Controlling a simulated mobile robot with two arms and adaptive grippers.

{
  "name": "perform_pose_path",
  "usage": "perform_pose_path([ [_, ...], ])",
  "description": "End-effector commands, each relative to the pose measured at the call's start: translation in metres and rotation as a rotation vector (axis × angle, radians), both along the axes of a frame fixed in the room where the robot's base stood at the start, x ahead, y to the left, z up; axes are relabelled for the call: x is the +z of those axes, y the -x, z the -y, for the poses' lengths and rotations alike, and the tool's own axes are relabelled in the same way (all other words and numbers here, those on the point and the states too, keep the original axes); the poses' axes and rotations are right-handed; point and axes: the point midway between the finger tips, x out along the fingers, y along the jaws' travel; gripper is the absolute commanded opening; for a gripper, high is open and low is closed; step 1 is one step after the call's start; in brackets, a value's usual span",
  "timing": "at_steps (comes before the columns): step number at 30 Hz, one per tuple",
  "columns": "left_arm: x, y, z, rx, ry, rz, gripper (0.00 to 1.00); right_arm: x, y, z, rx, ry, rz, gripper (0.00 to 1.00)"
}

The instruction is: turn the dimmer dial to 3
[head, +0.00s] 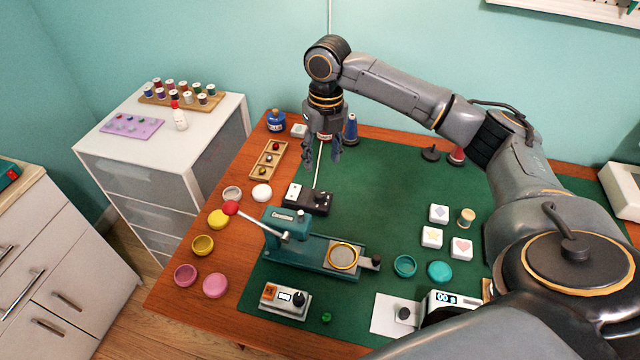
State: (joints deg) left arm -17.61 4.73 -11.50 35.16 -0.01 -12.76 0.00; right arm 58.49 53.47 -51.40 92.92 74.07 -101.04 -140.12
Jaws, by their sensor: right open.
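A small black-and-white box (307,198) with a dark knob on its right part and a pale cord running up from it stands at the left part of the green mat; it looks like the dimmer. Its dial setting is too small to read. My right gripper (322,158) hangs pointing down above and behind this box, open and empty, with its fingers apart from the knob. My left gripper is not in view.
A teal press (310,255) with a red-knobbed lever stands just in front of the box. A wooden tray (268,160) lies to its left, and blue bottles stand behind.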

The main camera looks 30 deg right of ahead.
Motion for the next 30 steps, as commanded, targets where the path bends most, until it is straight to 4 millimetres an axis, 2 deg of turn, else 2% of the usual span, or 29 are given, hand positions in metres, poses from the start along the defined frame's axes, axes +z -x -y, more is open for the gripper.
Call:
perform_pose_path([
  [7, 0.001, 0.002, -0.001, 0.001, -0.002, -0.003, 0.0, -0.055, 0.001, -0.002, 0.0, 0.0, -0.004, 0.5],
  [15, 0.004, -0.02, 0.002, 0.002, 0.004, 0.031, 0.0, -0.1, 0.0, -0.004, -0.001, 0.001, -0.003, 0.5],
  [21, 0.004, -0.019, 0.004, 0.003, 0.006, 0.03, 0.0, -0.114, 0.0, -0.004, 0.0, 0.001, -0.001, 0.5],
  [29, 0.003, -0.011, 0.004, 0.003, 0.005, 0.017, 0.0, -0.115, 0.0, -0.004, 0.0, 0.001, 0.0, 0.5],
  [30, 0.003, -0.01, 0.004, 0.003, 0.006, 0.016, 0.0, -0.115, 0.0, -0.005, 0.0, 0.001, 0.0, 0.46],
])
